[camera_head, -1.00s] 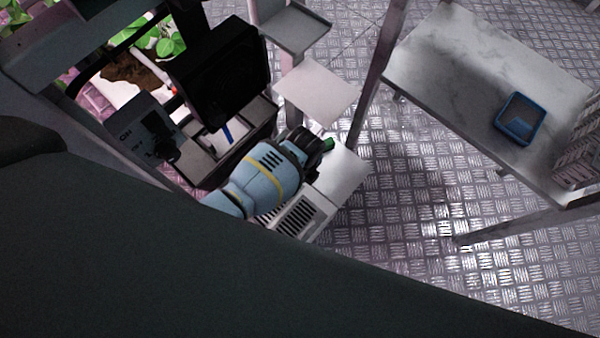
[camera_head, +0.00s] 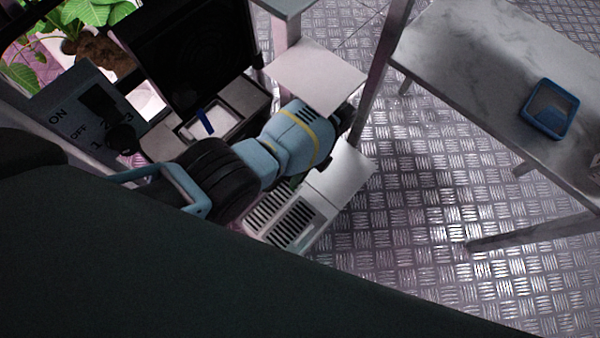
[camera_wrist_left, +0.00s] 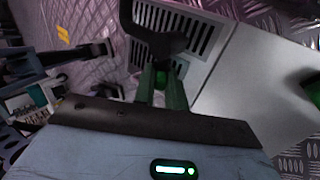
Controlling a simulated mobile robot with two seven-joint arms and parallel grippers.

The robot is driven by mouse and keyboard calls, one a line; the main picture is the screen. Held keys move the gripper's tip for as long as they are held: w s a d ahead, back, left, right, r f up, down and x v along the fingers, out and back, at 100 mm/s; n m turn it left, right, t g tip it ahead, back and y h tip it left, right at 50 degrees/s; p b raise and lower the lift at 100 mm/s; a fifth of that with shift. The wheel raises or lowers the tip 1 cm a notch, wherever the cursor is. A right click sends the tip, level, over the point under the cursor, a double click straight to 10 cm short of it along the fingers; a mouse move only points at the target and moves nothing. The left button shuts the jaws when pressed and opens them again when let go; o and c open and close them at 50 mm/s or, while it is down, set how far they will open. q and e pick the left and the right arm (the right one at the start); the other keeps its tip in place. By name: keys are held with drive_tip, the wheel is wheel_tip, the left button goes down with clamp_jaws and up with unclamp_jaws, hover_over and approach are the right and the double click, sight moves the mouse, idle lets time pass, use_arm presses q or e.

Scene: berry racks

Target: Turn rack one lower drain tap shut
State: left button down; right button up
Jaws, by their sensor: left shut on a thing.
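My left gripper (camera_head: 342,118) reaches in beside a white panel, above a pale box with dark grilles. Its fingertips are hidden in the head view. In the left wrist view, the two green fingers (camera_wrist_left: 162,88) are closed together at a dark, curved handle (camera_wrist_left: 155,38), which looks like the drain tap. A small bright green patch shows between the fingers. The handle stands in front of the grille, and I cannot tell how far it is turned. My right gripper is not in view.
The grilled box (camera_head: 322,210) lies just below the arm. A control box with ON/OFF marks (camera_head: 75,115) and a dark rack unit stand to the left. A marble-topped table (camera_head: 470,60) with a blue tray (camera_head: 549,108) is at the right. Patterned metal floor lies between.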

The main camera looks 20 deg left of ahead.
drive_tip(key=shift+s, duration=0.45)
use_arm(q)
drive_tip(key=c, duration=1.4)
unclamp_jaws()
drive_tip(key=shift+c, duration=0.2)
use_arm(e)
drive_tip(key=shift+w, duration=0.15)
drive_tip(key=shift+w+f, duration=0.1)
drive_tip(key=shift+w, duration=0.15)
